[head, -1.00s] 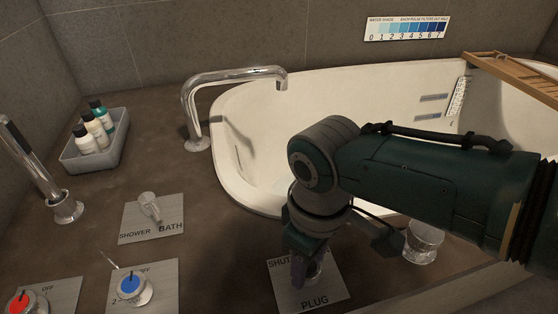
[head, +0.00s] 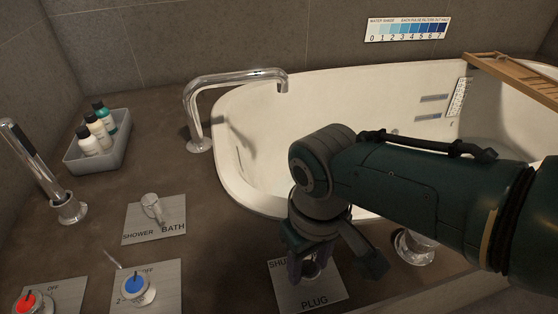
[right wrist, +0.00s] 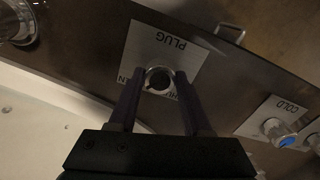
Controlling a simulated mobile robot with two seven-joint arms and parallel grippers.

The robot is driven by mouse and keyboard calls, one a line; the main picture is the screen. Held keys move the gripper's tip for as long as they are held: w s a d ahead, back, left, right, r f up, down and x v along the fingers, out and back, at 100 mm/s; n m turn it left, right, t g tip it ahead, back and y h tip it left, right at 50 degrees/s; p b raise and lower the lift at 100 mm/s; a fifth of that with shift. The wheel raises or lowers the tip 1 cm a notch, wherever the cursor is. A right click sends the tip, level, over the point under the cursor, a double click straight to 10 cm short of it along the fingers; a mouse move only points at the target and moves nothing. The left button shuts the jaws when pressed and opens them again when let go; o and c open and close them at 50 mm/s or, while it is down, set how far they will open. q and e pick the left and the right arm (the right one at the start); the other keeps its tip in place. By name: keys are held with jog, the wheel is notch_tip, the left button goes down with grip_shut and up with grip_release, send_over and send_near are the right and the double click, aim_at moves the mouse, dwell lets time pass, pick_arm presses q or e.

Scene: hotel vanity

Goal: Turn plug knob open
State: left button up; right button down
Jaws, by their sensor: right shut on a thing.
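The plug plate (head: 330,292), marked PLUG and partly SHUT, lies on the counter in front of the bathtub. It also shows upside down in the right wrist view (right wrist: 150,45). The round metal plug knob (right wrist: 158,79) stands on it, between the two fingers of my right gripper (right wrist: 159,88). In the head view the right gripper (head: 312,268) points down over the plate and is shut on the knob, which it partly hides. The gripper also covers part of the plate's lettering. My left gripper is not in view.
The white bathtub (head: 250,165) lies behind my right arm. A chrome spout (head: 192,105), shower/bath knob (head: 152,207), blue knob (head: 133,285), red knob (head: 28,302) and bottle tray (head: 97,155) are at left. A metal fixture (head: 413,247) stands right of the gripper.

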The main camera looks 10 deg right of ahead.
aim_at(308, 267)
jog(key=shift+c, duration=1.7)
grip_release()
jog(key=shift+r, duration=0.1)
notch_tip(308, 267, up, 10)
jog(key=p, duration=0.7)
jog(key=shift+p, duration=0.3)
